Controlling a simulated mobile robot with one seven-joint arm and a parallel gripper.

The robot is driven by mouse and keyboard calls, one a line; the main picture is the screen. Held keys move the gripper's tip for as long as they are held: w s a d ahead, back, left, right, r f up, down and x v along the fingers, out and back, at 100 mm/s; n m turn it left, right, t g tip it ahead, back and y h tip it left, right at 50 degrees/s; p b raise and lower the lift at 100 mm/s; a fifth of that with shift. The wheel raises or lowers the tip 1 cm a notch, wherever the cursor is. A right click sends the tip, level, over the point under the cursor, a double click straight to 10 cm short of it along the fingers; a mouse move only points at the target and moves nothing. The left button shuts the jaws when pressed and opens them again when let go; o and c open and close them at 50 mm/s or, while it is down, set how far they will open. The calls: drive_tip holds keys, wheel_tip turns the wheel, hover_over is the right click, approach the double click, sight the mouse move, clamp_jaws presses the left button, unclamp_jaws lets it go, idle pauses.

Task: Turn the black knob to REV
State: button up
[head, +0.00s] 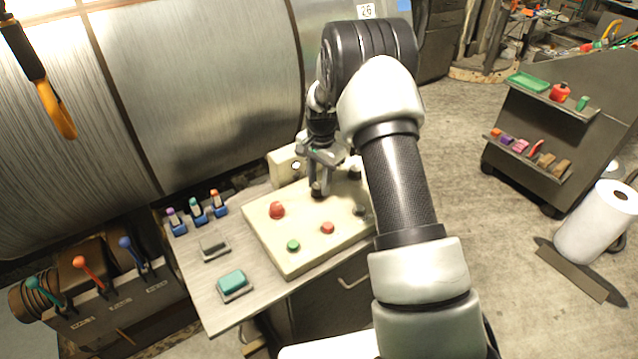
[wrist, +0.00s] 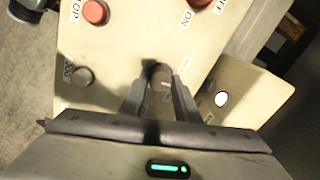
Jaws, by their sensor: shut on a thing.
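The black knob (wrist: 161,77) stands on the cream control panel (wrist: 115,45), between the two fingers of my gripper (wrist: 160,92) in the wrist view. The fingers are shut on it. A light mark shows on the knob's face, but the small labels around it are too blurred to read. In the head view my gripper (head: 318,178) reaches down onto the knob (head: 317,190) near the back of the panel (head: 262,217). Part of the knob is hidden by the fingers there.
The panel also carries a red mushroom button (head: 277,210), a smaller red button (head: 327,228), a green button (head: 293,245) and dark knobs (head: 359,209). A cream box with a white round part (wrist: 222,99) stands beside the gripper. Levers (head: 90,270) stand at left.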

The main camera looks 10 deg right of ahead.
drive_tip(key=n+b, duration=0.1)
drive_tip(key=n, duration=0.2)
drive_tip(key=shift+w+n+b, duration=0.1)
drive_tip(key=shift+n+b, duration=0.85)
drive_tip(key=shift+n, duration=1.45)
drive_tip(key=o, duration=1)
drive_tip(key=shift+o, duration=0.2)
wheel_tip(320, 180, up, 18)
drive_tip(key=shift+d+f, duration=0.25)
drive_tip(key=shift+d, duration=0.05)
